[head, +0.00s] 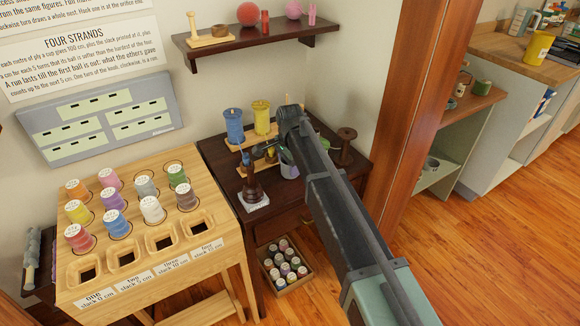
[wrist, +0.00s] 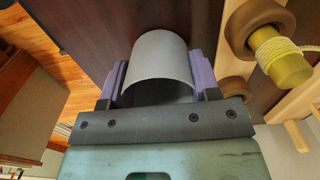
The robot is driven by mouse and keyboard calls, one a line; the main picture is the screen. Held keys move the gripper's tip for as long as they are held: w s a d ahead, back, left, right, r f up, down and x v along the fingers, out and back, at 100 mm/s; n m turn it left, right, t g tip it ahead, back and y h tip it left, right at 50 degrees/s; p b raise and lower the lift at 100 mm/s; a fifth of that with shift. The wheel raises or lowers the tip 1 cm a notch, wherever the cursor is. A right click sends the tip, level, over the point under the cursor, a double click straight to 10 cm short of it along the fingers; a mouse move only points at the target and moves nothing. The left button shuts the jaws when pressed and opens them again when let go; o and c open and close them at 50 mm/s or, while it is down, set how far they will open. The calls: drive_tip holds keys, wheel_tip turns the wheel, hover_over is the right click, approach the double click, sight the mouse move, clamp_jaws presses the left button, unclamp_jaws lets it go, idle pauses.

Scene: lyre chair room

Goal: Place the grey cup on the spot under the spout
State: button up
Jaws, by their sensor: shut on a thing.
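The grey cup (wrist: 160,58) is between the two purple fingers of my gripper (wrist: 158,76) in the wrist view, with a finger against each side. In the head view the cup (head: 289,171) shows small below the end of my arm, over the dark table (head: 225,160). A wooden stand with yellow parts (head: 262,150) is just left of it, partly hidden by my arm.
Blue (head: 234,126) and yellow (head: 261,117) spools stand at the back of the table, and a brown spool (head: 346,146) at right. A wooden rack (head: 130,262) of thread spools is at left. A crate of spools (head: 306,270) sits on the floor.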

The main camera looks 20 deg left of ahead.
drive_tip(key=o, duration=0.9)
wheel_tip(320, 180, up, 12)
drive_tip(key=p, duration=1.2)
drive_tip(key=shift+r+p, duration=0.15)
drive_tip(key=shift+p, duration=0.15)
drive_tip(key=s+d+n, duration=0.2)
drive_tip(key=s+d, duration=0.5)
drive_tip(key=d, duration=0.6)
drive_tip(key=s+d+n, duration=0.3)
drive_tip(key=s+d, duration=0.4)
drive_tip(key=d, duration=0.6)
drive_tip(key=s+d+n, duration=0.3)
drive_tip(key=s+d, duration=0.5)
drive_tip(key=d, duration=0.5)
drive_tip(key=shift+s+d, duration=0.1)
drive_tip(key=shift+d, duration=0.3)
drive_tip(key=shift+o, duration=0.6)
